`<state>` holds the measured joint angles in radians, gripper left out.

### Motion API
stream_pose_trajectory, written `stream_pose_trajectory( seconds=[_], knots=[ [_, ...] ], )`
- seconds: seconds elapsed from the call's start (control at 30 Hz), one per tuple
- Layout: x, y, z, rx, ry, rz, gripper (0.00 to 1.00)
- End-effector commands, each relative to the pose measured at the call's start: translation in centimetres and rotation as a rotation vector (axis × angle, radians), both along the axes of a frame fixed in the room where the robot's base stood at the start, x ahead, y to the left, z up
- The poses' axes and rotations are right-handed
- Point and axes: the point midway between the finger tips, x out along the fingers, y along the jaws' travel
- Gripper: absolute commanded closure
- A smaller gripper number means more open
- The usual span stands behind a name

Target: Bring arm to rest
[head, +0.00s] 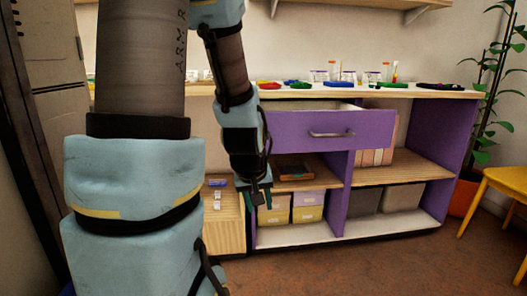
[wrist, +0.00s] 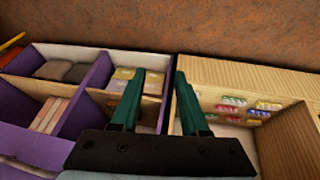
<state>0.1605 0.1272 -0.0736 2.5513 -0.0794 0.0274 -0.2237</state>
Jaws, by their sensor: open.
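My gripper (head: 258,196) hangs in front of the left part of the purple shelf unit (head: 338,190) in the head view, pointing down. In the wrist view its two dark green fingers (wrist: 158,105) stand apart with nothing between them. My arm is bent, with its large upper links filling the left of the head view. The purple drawer (head: 350,133) above and right of the gripper is pulled out.
The worktop (head: 430,92) carries several small coloured items and jars. Boxes (head: 306,206) stand on the lower shelves. A wooden cabinet (head: 222,225) with small coloured packs is beside the shelf unit. A yellow chair (head: 503,180) and a potted plant (head: 489,120) are at right. The floor (head: 370,265) in front is clear.

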Motion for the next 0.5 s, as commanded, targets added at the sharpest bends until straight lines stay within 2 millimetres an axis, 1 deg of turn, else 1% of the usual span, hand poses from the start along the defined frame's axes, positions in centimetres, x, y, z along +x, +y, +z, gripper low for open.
stream_pose_trajectory(
  seconds=[0.03,0.1,0.27,0.3,0.33,0.5],
  knots=[
    [-1.1,1.2,0.2,0.031,0.044,-0.023,0.55],
    [-2.8,2.7,0.3,0.071,0.112,-0.065,0.55],
    [-6.7,5.6,1.0,0.139,0.262,-0.154,0.55],
    [-7.1,5.8,2.2,0.145,0.276,-0.165,0.55],
    [-7.0,5.7,3.1,0.144,0.274,-0.164,0.55],
    [-6.9,5.6,6.5,0.142,0.273,-0.163,0.55]
  ],
)
